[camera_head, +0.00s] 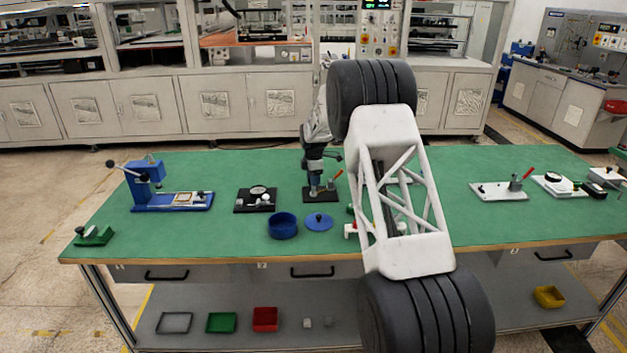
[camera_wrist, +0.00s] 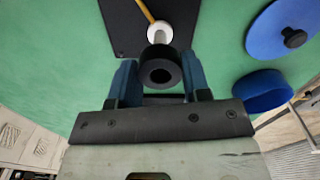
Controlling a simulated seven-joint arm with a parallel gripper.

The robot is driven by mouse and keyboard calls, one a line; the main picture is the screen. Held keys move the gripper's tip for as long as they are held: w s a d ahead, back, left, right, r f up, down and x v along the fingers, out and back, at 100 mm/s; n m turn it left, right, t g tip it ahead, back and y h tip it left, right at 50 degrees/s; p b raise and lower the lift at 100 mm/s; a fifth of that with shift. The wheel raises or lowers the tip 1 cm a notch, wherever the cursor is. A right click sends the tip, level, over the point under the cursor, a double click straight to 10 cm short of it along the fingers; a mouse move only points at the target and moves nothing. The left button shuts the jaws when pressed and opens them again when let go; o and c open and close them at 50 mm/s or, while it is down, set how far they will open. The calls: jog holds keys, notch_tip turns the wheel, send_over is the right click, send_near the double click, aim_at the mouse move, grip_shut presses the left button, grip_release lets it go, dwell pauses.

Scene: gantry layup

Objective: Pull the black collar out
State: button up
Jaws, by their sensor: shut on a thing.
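The black collar (camera_wrist: 160,67) is a thick ring with a dark round bore facing the wrist camera. My gripper (camera_wrist: 160,80) is shut on it, with one blue finger on each side. Behind the collar a short white shaft (camera_wrist: 159,36) runs from a black base plate (camera_wrist: 128,28). The bore looks dark, and I cannot tell whether the shaft's end is still inside it. In the head view my gripper (camera_head: 315,187) is low over a black fixture base (camera_head: 311,197); the collar is too small to make out there.
A blue bowl (camera_head: 283,229) and a blue knobbed lid (camera_head: 319,223) lie close by on the green table (camera_head: 240,170). A black tray (camera_head: 243,206) stands to the left, a blue press (camera_head: 141,185) farther left. A white fixture (camera_head: 497,192) stands right.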

jog(key=shift+r, duration=1)
dwell(0.7)
jog(key=shift+r, duration=1.6)
